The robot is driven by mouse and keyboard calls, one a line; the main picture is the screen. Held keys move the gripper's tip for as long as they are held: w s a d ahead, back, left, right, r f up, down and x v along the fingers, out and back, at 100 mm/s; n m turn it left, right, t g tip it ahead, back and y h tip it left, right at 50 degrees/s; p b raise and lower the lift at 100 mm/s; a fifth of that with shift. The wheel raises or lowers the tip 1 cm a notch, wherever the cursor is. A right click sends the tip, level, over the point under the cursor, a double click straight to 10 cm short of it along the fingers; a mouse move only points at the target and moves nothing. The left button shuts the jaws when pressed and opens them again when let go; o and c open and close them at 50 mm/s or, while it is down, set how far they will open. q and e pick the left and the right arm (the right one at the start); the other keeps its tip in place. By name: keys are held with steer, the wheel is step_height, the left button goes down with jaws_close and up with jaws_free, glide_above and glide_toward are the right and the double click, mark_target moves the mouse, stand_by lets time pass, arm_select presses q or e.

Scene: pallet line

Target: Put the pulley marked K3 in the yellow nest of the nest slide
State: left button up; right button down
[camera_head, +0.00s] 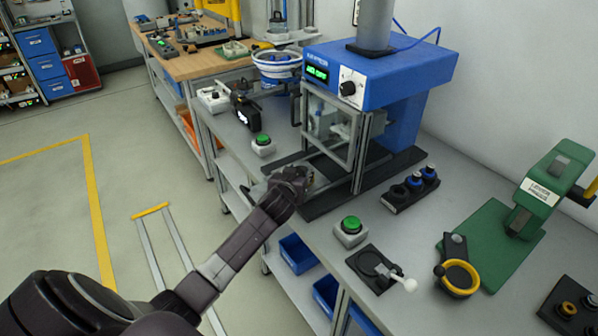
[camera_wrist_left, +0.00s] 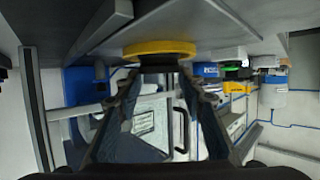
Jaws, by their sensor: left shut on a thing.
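My left gripper (camera_head: 308,176) reaches in front of the blue press, low over the bench edge. In the left wrist view its fingertips (camera_wrist_left: 159,67) are shut on a small dark piece (camera_wrist_left: 158,60), seemingly a pulley. No K3 mark is readable. A yellow ring (camera_wrist_left: 160,47), which looks like the yellow nest, lies right against this piece on the bench side. I cannot tell whether the piece is seated in it. In the head view my gripper hides both. A black rack (camera_head: 398,207) right of the press holds blue-topped pulleys (camera_head: 429,172). My right gripper is not in view.
The press (camera_head: 425,70) has a clear guard door (camera_head: 327,128) close beyond my gripper. Green-button boxes (camera_head: 351,232) and (camera_head: 263,146) stand either side. A white-knobbed lever fixture (camera_head: 375,268) and green hand press (camera_head: 490,245) stand at the right.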

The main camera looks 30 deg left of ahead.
arm_select(q)
steer(key=o, duration=1.3)
steer(key=shift+c, duration=0.2)
steer(key=v, duration=1.2)
steer(key=shift+b, duration=0.4)
steer(key=shift+f, duration=0.1)
